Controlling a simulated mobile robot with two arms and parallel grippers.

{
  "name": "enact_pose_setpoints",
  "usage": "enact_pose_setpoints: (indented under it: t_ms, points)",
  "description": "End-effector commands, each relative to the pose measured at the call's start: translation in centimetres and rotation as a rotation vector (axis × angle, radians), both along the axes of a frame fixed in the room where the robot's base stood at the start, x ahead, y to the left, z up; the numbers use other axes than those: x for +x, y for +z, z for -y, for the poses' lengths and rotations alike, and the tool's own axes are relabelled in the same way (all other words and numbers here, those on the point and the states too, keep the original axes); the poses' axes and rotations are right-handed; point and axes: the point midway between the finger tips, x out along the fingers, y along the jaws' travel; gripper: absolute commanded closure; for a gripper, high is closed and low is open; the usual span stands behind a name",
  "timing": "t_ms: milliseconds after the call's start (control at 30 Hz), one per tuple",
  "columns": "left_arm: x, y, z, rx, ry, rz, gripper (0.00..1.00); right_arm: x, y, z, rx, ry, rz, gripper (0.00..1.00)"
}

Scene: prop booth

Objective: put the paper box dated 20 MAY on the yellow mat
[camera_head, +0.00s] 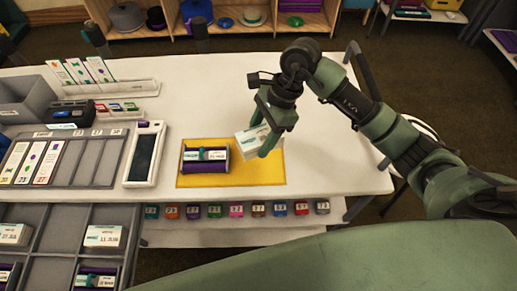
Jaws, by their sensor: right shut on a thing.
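My right gripper (265,138) is shut on a white paper box (250,143) with a teal mark and small print. I cannot read its date for sure. The gripper holds it tilted over the upper right part of the yellow mat (245,178); I cannot tell whether it touches the mat. A second box (206,154), white-topped in a purple holder with a teal band, rests on the left part of the mat. My left gripper is not in view.
A white device with a dark screen (145,155) lies left of the mat, beside a grey card tray (100,162). A grey compartment rack (55,222) with labelled boxes (102,236) stands at lower left. Numbered coloured tags (236,211) line the front edge. The white table (330,170) is clear at right.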

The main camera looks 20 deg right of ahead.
Motion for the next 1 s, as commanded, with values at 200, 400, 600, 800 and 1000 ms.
enact_pose_setpoints:
  t_ms: [200, 400, 600, 800, 1000]
  points:
    - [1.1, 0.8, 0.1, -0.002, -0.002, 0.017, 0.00, 0.1, -2.8, -0.1, 0.002, -0.001, 0.002, 0.60]
    - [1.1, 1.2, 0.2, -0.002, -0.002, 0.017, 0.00, 0.0, -4.5, 0.0, 0.001, -0.001, 0.000, 0.60]
    - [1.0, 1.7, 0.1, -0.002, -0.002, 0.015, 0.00, 0.0, -7.2, 0.0, 0.001, 0.000, 0.000, 0.60]
    - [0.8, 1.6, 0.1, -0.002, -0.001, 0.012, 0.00, 0.1, -7.4, 0.0, 0.000, 0.002, 0.004, 0.60]
    - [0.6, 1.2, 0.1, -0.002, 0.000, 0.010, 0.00, 0.0, -7.7, 0.0, 0.000, 0.000, 0.002, 0.37]
